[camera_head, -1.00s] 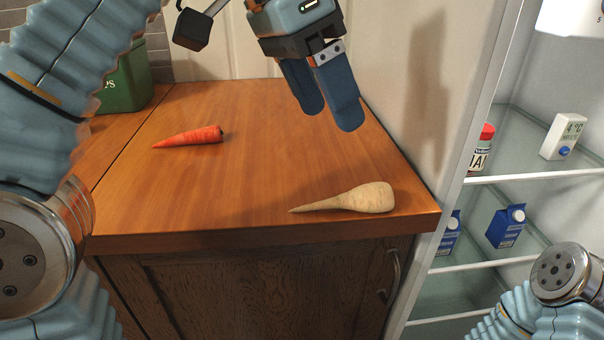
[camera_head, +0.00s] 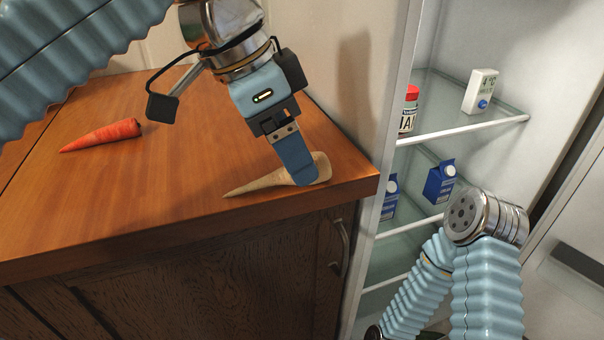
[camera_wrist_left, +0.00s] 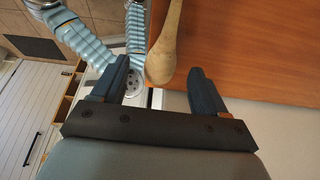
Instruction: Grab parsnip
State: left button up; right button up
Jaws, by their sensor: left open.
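The pale parsnip (camera_head: 262,182) lies on the wooden counter near its front right corner, thin tip to the left. My left gripper (camera_head: 299,178) is over its thick end, and a blue finger hides part of it. In the left wrist view the parsnip (camera_wrist_left: 163,60) shows with its thick end between the two open fingers of the gripper (camera_wrist_left: 166,85). The fingers look apart from it on both sides. My right gripper is not in view; only part of my right arm shows at lower right in the head view.
An orange carrot (camera_head: 102,135) lies on the counter (camera_head: 190,160) to the left. The counter's front edge is close to the parsnip.

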pick_arm(q)
jog(key=x, duration=0.3)
jog(key=shift+a, duration=0.1)
jog(key=c, duration=1.1)
jog(key=shift+r, duration=0.1)
jog(key=shift+c, duration=0.2)
